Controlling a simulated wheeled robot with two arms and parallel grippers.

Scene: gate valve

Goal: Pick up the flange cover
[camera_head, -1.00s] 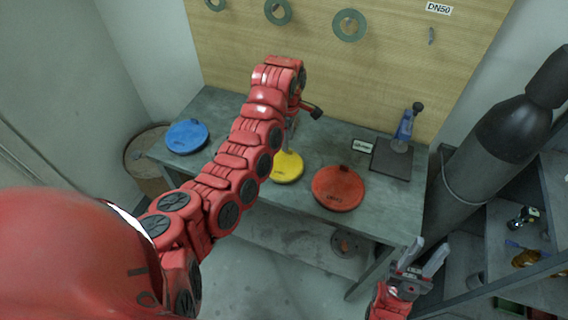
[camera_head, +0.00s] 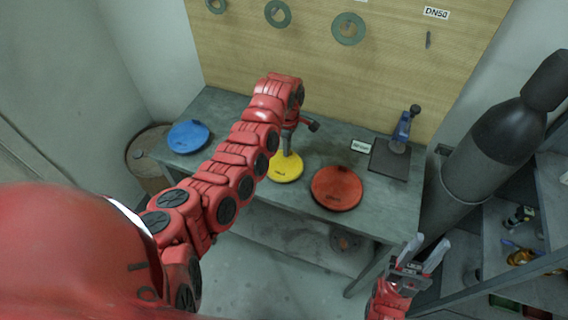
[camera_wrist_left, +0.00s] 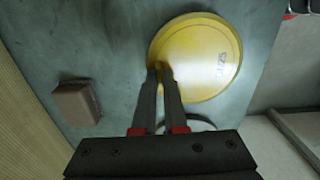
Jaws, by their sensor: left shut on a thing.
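A yellow round flange cover (camera_head: 285,169) lies near the front edge of the grey workbench, between a blue disc (camera_head: 188,136) and a red disc (camera_head: 336,188). My left gripper (camera_head: 287,149) points down over the yellow cover and is shut on it. In the left wrist view the fingers (camera_wrist_left: 165,72) meet at a small part near the rim of the yellow cover (camera_wrist_left: 205,55). The fingers partly hide what they grip. The cover appears to rest on the bench. My right gripper (camera_head: 428,256) is open and empty, right of the bench.
The workbench (camera_head: 235,115) also carries a dark plate (camera_head: 389,160) with a blue-handled tool (camera_head: 402,129) and a small label. A brown block (camera_wrist_left: 77,102) shows in the left wrist view. A dark cylinder (camera_head: 495,150) and shelves stand at the right.

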